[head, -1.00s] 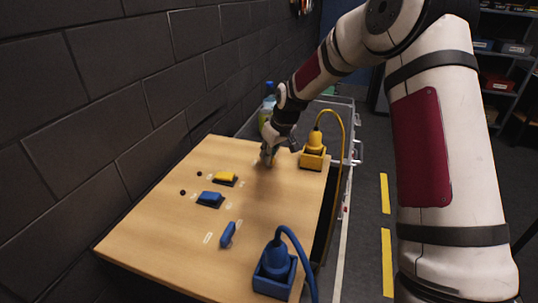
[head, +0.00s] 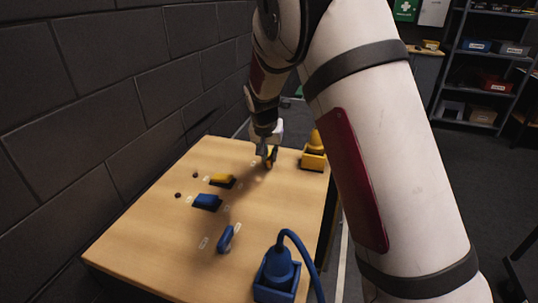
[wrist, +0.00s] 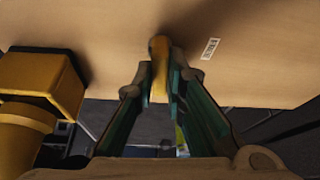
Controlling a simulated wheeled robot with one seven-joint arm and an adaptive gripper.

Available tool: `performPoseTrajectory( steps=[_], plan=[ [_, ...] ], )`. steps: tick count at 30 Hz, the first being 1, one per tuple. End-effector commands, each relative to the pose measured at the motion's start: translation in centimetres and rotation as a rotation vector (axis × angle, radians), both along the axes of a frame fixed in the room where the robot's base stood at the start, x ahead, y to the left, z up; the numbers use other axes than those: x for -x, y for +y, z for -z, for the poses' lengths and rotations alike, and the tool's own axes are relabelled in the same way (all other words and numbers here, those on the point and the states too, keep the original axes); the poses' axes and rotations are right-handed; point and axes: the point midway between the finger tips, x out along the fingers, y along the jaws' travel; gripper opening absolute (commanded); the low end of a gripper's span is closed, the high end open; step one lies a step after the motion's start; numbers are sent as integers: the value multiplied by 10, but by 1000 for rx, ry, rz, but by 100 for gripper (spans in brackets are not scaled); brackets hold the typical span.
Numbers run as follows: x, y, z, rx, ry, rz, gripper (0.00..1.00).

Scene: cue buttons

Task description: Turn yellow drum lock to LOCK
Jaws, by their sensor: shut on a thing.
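The yellow drum lock (head: 271,154) is at the far side of the wooden board, and its handle (wrist: 159,66) shows in the middle of the wrist view. My gripper (head: 265,156) reaches down to it from above. In the wrist view my gripper (wrist: 160,83) is shut on the yellow handle, with one finger on each side. The handle points nearly straight up and down in that picture. A small white label (wrist: 210,48) lies on the board to its right; its text is too small to read. The fingers hide part of the lock.
A yellow plug in a yellow box (head: 313,160) stands close to the right of my gripper. A yellow switch (head: 221,180), a blue switch (head: 207,202), a blue drum lock (head: 226,239) and a blue plug (head: 277,268) are nearer. A dark wall (head: 110,100) borders the left.

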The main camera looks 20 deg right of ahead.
Motion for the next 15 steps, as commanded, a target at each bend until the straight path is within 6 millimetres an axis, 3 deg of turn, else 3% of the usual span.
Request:
performPoseTrajectory(
  steps=[15],
  plan=[
    [0, 0, 0, -1, 0, 132, 0]
  ],
)
